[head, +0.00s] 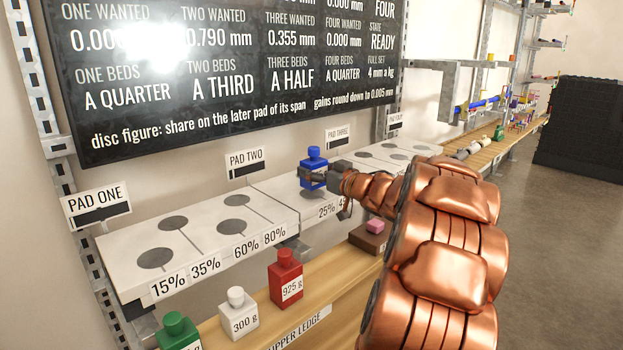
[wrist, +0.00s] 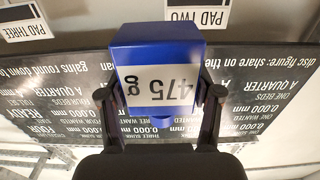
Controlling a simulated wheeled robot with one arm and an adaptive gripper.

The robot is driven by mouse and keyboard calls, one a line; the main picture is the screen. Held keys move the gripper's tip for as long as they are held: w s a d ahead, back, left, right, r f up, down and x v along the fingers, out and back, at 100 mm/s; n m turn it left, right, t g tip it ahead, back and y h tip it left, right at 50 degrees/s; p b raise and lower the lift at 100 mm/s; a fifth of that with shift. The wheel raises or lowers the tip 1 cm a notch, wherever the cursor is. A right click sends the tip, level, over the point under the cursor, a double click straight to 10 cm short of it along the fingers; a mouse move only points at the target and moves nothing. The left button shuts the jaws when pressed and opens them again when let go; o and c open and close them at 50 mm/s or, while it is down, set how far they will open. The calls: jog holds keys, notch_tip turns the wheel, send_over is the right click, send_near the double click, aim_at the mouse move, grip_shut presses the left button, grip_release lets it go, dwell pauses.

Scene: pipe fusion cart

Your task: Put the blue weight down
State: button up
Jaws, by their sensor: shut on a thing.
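The blue weight (head: 314,172), a block with a round knob on top, is upright at the white pad shelf, near the 25% mark. I cannot tell whether its base touches the shelf. My gripper (head: 336,180) is shut on its sides, coming from the right. In the wrist view the blue weight (wrist: 158,75) shows a white 475 g label, upside down, with the gripper's fingers (wrist: 161,93) on both sides. Grey discs mark the shelf; the surface under the weight is hidden.
Below, the wooden upper ledge (head: 250,335) holds a red 925 g weight (head: 286,277), a white 300 g weight (head: 238,313), a green weight (head: 176,331) and a pink block (head: 375,226) on a brown one. The pad one shelf (head: 125,250) is bare. A black board (head: 230,75) stands behind.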

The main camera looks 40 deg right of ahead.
jog(key=shift+w+d+f, duration=0.1)
jog(key=shift+w+d, duration=0.5)
jog(key=shift+w, duration=0.2)
jog(key=shift+w+d+f, duration=0.1)
jog(key=shift+w+d, duration=0.45)
jog(key=shift+w, duration=0.25)
jog(key=shift+f+b, duration=0.45)
jog(key=shift+f, duration=1.25)
jog(key=shift+f, duration=0.1)
jog(key=o, duration=1.6)
jog(key=shift+s, duration=0.2)
jog(key=s, duration=1.1)
jog(key=shift+s+p, duration=0.25)
jog(key=shift+p, duration=0.1)
jog(key=shift+a, duration=0.15)
